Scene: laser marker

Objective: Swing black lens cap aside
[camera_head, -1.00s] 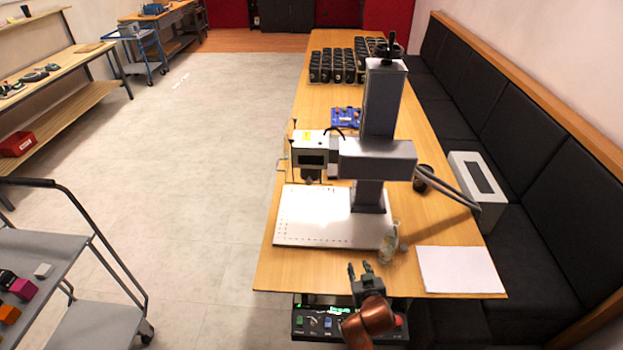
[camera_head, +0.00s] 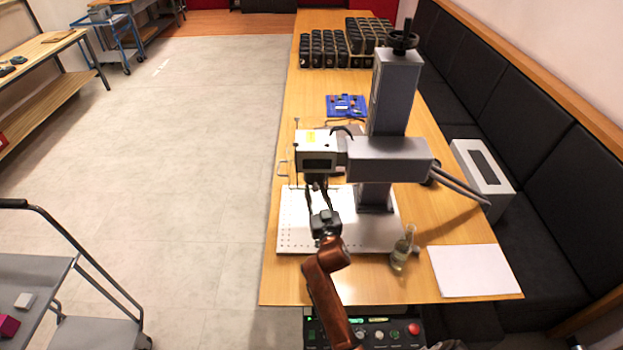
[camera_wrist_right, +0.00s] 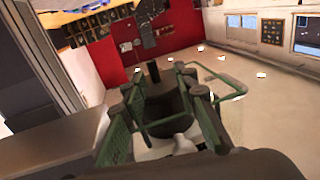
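The grey laser marker head (camera_head: 318,160) hangs from its column arm over the white perforated plate (camera_head: 290,238). The dark lens part under the head (camera_head: 316,179) is small in the head view and partly hidden. My right gripper (camera_head: 318,192) reaches up under the head, its two fingers apart. In the right wrist view, a black round cap-like piece (camera_wrist_right: 168,105) with a short upright stub lies between the fingers of my right gripper (camera_wrist_right: 163,92). Space seems to show beside it; contact is unclear. My left gripper is not in view.
A glass flask (camera_head: 402,252) stands on the wooden table just right of the plate. A white sheet (camera_head: 473,270) lies farther right. A control panel with a red button (camera_head: 414,328) sits at the front edge. A blue tray (camera_head: 346,106) and several black items (camera_head: 345,45) are farther back.

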